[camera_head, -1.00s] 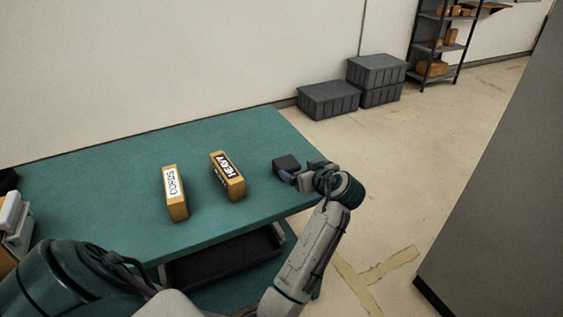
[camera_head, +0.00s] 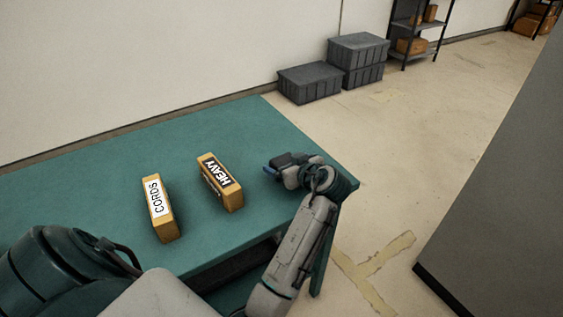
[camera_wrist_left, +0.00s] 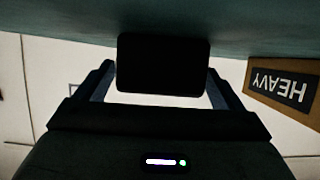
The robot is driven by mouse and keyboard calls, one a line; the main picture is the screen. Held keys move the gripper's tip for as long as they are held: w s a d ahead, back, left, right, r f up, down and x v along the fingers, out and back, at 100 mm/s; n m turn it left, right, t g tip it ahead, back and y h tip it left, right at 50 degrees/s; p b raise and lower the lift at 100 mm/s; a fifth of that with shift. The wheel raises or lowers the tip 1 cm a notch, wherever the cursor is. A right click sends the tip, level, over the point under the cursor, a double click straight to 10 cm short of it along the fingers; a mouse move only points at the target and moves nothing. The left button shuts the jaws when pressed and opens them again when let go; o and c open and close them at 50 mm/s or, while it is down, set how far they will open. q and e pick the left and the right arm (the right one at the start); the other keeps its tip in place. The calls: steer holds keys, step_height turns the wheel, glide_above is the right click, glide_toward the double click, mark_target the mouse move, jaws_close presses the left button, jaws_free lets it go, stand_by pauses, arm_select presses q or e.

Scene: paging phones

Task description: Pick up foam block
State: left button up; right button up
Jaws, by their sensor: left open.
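A dark, nearly black block (camera_head: 287,160), which I take to be the foam block, sits on the green table near its right end. In the left wrist view the dark block (camera_wrist_left: 163,63) shows between the two fingers, against the green surface. My left gripper (camera_head: 283,171) is open, with its fingers on either side of the block. The gripper partly hides the block in the head view. My right gripper is not in view.
On the green table (camera_head: 205,135) a box marked HEAVY (camera_head: 220,182) stands left of the gripper, and a box marked CORDS (camera_head: 160,208) stands farther left. Grey crates (camera_head: 310,82) stand on the floor behind. A large grey panel (camera_head: 500,210) is at right.

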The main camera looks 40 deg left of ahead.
arm_select(q)
steer(key=shift+s+d+r, duration=0.1)
steer(key=shift+d, duration=0.15)
steer(key=shift+a, duration=0.1)
steer(key=c, duration=1)
steer(key=shift+c, duration=0.2)
steer(key=shift+r, duration=0.1)
